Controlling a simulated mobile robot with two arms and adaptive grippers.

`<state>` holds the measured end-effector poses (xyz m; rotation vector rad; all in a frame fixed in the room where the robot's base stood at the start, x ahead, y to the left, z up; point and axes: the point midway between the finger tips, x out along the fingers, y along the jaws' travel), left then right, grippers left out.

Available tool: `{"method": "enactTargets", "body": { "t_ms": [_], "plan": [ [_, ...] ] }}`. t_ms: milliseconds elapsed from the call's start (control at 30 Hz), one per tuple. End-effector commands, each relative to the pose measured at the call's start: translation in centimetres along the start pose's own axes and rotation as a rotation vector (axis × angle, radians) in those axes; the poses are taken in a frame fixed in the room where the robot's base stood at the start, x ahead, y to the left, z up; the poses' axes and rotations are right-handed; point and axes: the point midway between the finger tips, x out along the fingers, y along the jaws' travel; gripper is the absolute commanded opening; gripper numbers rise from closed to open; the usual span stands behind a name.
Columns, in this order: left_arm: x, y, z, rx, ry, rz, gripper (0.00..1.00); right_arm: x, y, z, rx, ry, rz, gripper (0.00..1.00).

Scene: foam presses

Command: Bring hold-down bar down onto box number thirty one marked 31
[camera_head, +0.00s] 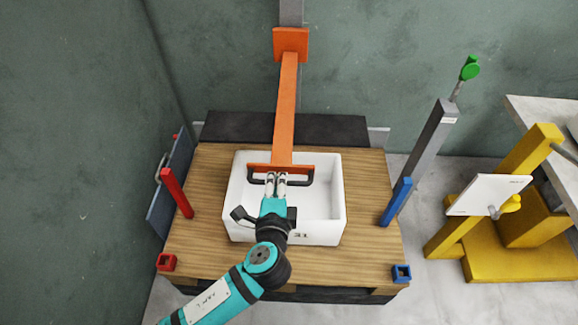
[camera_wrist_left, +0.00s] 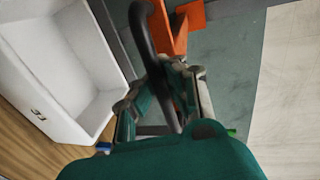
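The orange hold-down bar (camera_head: 286,105) slopes down from an orange block at the back wall to a crosspiece over the white box. A black handle (camera_head: 303,179) sits at its near end; it also shows in the left wrist view (camera_wrist_left: 143,35). The white box (camera_head: 333,200) is open-topped, and its front carries a mark that looks like an upside-down 31. My left gripper (camera_head: 277,178) is at the middle of the handle. In the left wrist view the handle passes between the fingers (camera_wrist_left: 170,80); whether they press on it is unclear. My right gripper is out of view.
The box stands on a wooden pallet top (camera_head: 210,252). A red post (camera_head: 177,194) stands left and a blue post (camera_head: 396,202) right. A grey post with a green knob (camera_head: 470,69) and a yellow stand with a white plate (camera_head: 487,195) stand further right.

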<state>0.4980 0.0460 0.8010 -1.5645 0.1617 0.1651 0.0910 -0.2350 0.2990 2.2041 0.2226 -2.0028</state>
Motion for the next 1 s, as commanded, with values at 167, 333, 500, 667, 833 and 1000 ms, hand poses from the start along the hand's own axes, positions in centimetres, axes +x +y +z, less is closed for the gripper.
{"method": "enactTargets", "body": {
  "t_ms": [167, 333, 500, 667, 833, 1000],
  "plan": [
    [-0.3, 1.7, 0.7, 0.001, 0.003, 0.007, 0.0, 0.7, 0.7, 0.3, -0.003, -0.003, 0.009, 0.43],
    [-0.4, 1.8, 0.8, 0.001, 0.004, 0.007, 0.0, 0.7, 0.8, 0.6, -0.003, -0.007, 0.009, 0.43],
    [-0.4, 1.8, 0.8, 0.001, 0.005, 0.007, 0.0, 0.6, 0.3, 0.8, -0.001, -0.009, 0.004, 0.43],
    [-0.4, 1.7, 0.8, 0.001, 0.005, 0.006, 0.14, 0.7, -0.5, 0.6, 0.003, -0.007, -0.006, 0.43],
    [-0.3, 1.6, 0.8, 0.0, 0.004, 0.003, 0.36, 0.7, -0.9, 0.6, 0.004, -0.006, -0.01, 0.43],
    [-0.2, 1.5, 0.8, 0.0, 0.003, 0.002, 0.36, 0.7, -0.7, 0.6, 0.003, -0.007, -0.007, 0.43]
  ]
}}
